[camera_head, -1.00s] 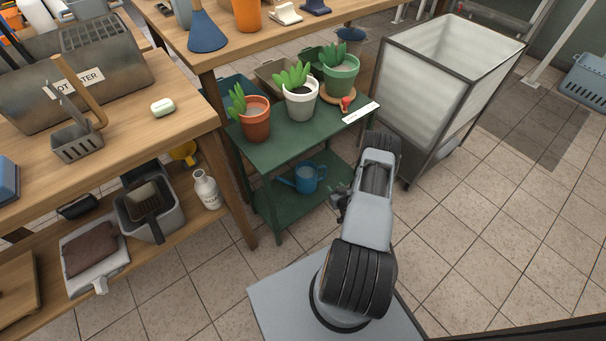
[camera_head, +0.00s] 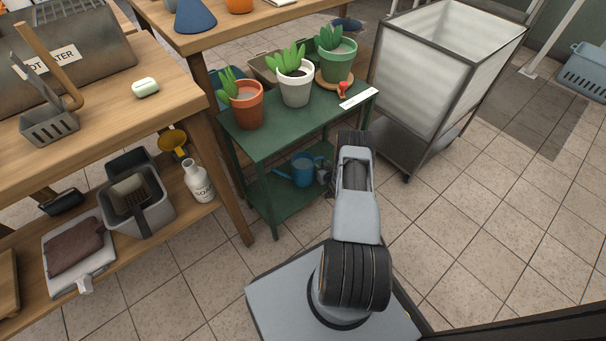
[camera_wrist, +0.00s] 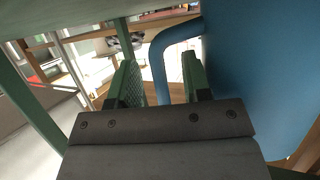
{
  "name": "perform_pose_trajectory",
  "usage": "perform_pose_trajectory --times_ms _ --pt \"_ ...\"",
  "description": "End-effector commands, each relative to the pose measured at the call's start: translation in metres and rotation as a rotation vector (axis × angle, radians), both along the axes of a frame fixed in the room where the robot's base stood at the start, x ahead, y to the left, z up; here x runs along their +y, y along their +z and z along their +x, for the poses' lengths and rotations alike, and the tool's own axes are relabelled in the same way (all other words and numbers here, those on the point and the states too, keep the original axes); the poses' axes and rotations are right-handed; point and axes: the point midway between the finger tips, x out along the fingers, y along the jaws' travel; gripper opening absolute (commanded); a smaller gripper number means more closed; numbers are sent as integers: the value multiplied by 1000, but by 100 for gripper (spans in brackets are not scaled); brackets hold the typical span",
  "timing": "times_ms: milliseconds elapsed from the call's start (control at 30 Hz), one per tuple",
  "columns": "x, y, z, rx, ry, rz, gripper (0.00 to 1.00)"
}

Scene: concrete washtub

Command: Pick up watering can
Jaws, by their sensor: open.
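The blue watering can (camera_head: 303,169) stands on the lower shelf of the green plant stand, with its spout to the left. In the wrist view its blue body (camera_wrist: 258,75) fills the right side, and its curved handle (camera_wrist: 170,45) rises between and beyond my fingers. My gripper (camera_wrist: 162,82) is open, with one green-padded finger on each side of the handle's lower part. I cannot tell whether either finger touches it. In the head view my gripper (camera_head: 325,174) is partly hidden by my arm, at the right side of the can.
The green stand's top (camera_head: 275,132) lies just above, holding a terracotta pot (camera_head: 245,108), a white pot (camera_head: 296,88) and a green pot (camera_head: 335,67). A stand leg (camera_head: 269,210) is near the can. A translucent bin (camera_head: 425,75) stands to the right; open floor lies in front.

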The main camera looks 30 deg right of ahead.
Motion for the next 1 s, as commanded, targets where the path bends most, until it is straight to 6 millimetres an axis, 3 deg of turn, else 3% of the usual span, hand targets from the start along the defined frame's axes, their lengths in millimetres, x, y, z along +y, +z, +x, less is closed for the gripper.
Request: perform_pose_trajectory --times_ms 367,833,1000 --pt "-1 -3 9 0 0 1 44" --pt "-2 -3 9 0 -1 1 0" --pt "-2 -4 9 1 -1 0 0"
